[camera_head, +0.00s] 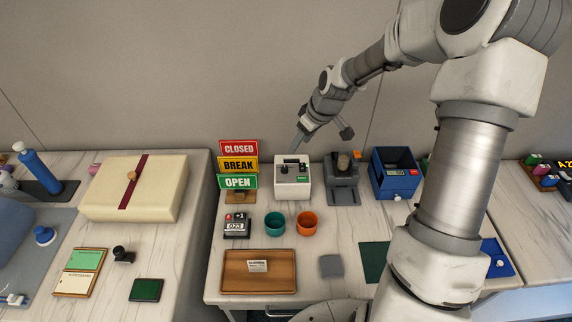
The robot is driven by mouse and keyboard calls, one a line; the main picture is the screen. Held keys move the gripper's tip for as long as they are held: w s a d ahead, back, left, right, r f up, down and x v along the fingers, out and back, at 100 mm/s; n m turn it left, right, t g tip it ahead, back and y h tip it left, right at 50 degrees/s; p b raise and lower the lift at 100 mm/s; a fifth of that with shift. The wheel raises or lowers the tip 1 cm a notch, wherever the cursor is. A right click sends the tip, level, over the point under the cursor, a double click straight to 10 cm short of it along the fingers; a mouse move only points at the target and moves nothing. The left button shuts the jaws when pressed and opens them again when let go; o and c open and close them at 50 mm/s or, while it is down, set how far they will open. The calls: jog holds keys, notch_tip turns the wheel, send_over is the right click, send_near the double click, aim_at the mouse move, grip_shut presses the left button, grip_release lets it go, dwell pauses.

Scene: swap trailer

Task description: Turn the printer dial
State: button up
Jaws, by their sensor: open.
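A small white box-shaped device (281,188), which looks like the printer, stands at the back middle of the marble-topped counter. It has a dark slot area on top, a green label on its front, and a small dark knob-like spot (284,170) that may be the dial; it is too small to make out. My gripper (320,142) reaches in from the upper right with its fingers spread. It is empty. One finger hangs just above the back of the white device, the other further right. I cannot tell whether that finger touches the device.
Left of the device stand CLOSED, BREAK and OPEN signs (238,165). Right are a dark grey device (341,184) and a blue box (393,181). In front are a teal cup (274,223), an orange cup (307,222) and a wooden tray (258,286). My arm hides the counter's right part.

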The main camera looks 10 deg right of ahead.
aim_at(285, 167)
jog(key=x, duration=1.4)
jog(key=shift+w+f, duration=0.1)
jog(key=shift+f, duration=0.25)
grip_shut()
